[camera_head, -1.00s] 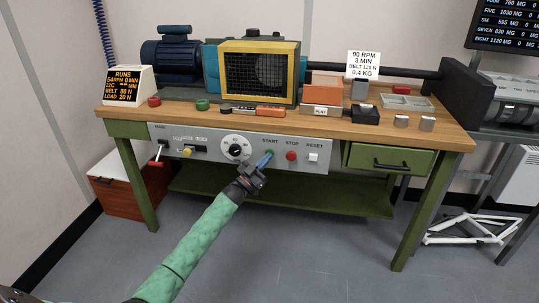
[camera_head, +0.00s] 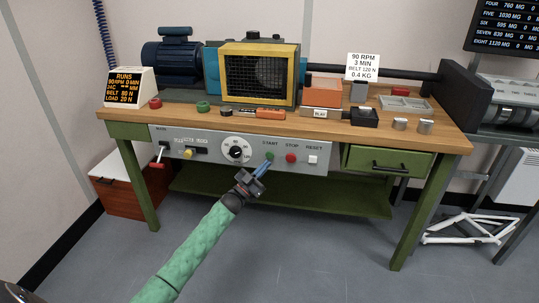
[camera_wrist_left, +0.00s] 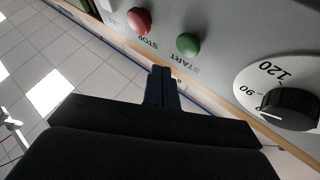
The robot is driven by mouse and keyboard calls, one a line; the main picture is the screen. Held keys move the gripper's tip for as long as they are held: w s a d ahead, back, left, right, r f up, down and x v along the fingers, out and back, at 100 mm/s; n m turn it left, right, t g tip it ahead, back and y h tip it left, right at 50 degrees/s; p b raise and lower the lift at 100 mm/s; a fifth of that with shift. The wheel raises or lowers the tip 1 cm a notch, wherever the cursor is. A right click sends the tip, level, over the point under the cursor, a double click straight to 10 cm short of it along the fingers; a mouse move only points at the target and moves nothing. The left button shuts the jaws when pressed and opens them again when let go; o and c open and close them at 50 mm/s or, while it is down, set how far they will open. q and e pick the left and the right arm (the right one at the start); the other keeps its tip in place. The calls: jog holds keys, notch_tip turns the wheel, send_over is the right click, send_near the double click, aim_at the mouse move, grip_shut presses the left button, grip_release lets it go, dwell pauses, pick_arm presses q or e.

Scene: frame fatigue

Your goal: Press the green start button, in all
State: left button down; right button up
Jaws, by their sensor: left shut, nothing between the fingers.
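The green START button (camera_head: 270,156) is on the grey control panel (camera_head: 215,163) along the front of the bench. It also shows in the left wrist view (camera_wrist_left: 188,44), fully uncovered. My left gripper (camera_head: 263,168) is shut and empty, its tips just below and in front of the green button. In the left wrist view its closed fingers (camera_wrist_left: 161,80) point toward the panel, apart from the button. My right gripper is in neither view.
The red STOP button (camera_head: 291,158) and white RESET button (camera_head: 313,160) sit right of START. The speed dial (camera_head: 237,151) is to the left. A runs display (camera_head: 124,89) stands on the bench top. A green drawer (camera_head: 388,160) is at the right. The floor in front is clear.

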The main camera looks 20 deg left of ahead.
pick_arm(q)
jog(key=shift+s+d+p, duration=0.15)
jog(key=shift+s+p, duration=0.1)
jog(key=shift+s, duration=0.4)
jog(key=shift+s+d+p, duration=0.15)
jog(key=shift+s+p, duration=0.1)
jog(key=shift+s, duration=0.35)
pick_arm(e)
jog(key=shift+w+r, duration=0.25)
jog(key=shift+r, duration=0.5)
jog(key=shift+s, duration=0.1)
